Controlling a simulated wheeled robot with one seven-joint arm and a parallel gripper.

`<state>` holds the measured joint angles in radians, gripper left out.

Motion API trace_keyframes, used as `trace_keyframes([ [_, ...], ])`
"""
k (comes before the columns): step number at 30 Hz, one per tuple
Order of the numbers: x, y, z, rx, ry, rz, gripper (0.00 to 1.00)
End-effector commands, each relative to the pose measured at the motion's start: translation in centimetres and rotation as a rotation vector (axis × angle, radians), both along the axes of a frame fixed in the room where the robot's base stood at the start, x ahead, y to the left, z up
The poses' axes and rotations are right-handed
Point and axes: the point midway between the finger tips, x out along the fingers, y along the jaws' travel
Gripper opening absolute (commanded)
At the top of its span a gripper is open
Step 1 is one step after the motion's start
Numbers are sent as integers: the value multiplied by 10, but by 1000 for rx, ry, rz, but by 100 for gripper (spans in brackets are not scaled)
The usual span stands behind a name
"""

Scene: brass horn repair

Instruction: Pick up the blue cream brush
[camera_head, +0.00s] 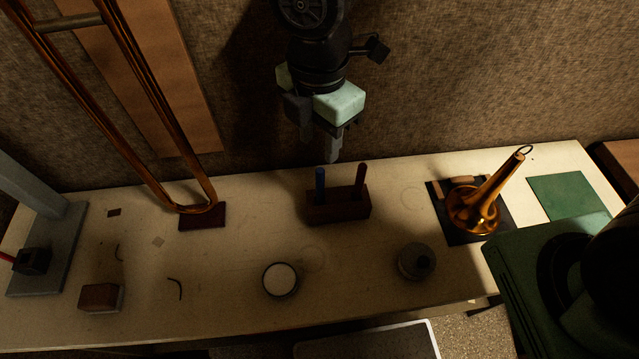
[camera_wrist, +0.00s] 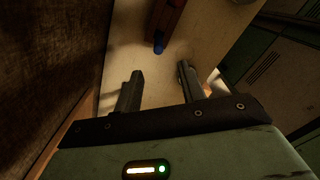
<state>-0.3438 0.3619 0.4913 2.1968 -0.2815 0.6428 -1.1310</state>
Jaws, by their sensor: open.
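The blue cream brush (camera_head: 320,184) stands upright in the left part of a dark wooden holder (camera_head: 338,210) on the bench. A brown-handled tool (camera_head: 360,178) stands in the right part of the same holder. My gripper (camera_head: 320,150) hangs above and behind the holder, pointing down, open and empty, apart from the brush. In the wrist view, the blue brush end (camera_wrist: 159,42) shows beyond the open fingers (camera_wrist: 158,85), between them in the picture. The lower part of the brush is hidden in the holder.
A brass slide (camera_head: 190,207) rests on a dark red pad at left. A brass horn piece (camera_head: 478,206) stands on a black mat at right. A round white-topped tin (camera_head: 280,279) and a grey round container (camera_head: 416,262) stand in front. A wooden block (camera_head: 101,297) lies front left.

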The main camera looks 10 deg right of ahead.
Motion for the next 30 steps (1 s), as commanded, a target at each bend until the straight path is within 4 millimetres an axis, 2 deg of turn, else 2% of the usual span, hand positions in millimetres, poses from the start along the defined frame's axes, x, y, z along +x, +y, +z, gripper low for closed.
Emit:
trace_keyframes([
  [3,-1,0,-26,-3,5,1,40],
  [9,0,0,-57,-3,2,0,40],
  [17,1,-1,-74,-2,1,0,40],
  [24,3,-3,-106,-3,2,-1,40],
  [30,4,-3,-118,0,-1,-2,40],
])
